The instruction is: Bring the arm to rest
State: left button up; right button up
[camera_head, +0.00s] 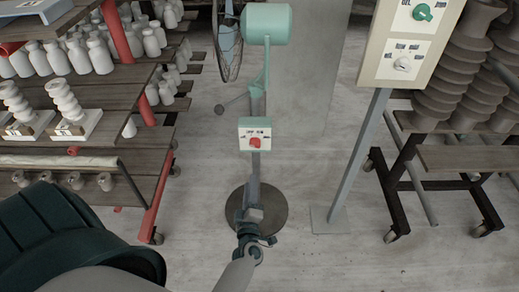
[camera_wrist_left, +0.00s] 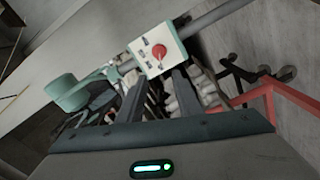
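My left gripper (camera_head: 252,214) is low in the middle of the head view, in front of the fan stand's round base (camera_head: 278,218). In the left wrist view its two dark fingers stand apart (camera_wrist_left: 158,80), with nothing held between them. Beyond the fingers is the fan's control box (camera_wrist_left: 158,52) with a red knob. In the head view this box (camera_head: 255,126) sits on the stand's pole, above the gripper. I cannot tell whether the gripper touches the pole. My right gripper is in neither view.
A shelf rack (camera_head: 148,183) with white bottles and pots stands at the left. A panel with two knobs (camera_head: 408,45) stands on a post at the right. A wheeled rack (camera_head: 450,158) holds grey clay forms. Pale floor (camera_head: 310,255) is open around the fan base.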

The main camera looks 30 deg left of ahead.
pick_arm(q)
jog(key=s+d+f+m+g+h, duration=0.1)
jog(key=s+d+f+m+h, duration=0.2)
jog(key=d+f+m+h, duration=0.35)
jog(key=s+d+f+m+g+h, duration=0.1)
jog(key=s+d+f+m+h, duration=0.2)
jog(key=d+f+m, duration=0.65)
jog(key=s+d+f+m+g+h, duration=0.1)
jog(key=s+f+m+g, duration=0.4)
jog(key=s+f, duration=1.1)
jog(key=shift+s+d+f+m+g+h, duration=0.35)
jog(key=shift+s+m+h, duration=0.2)
jog(key=shift+s+m, duration=0.25)
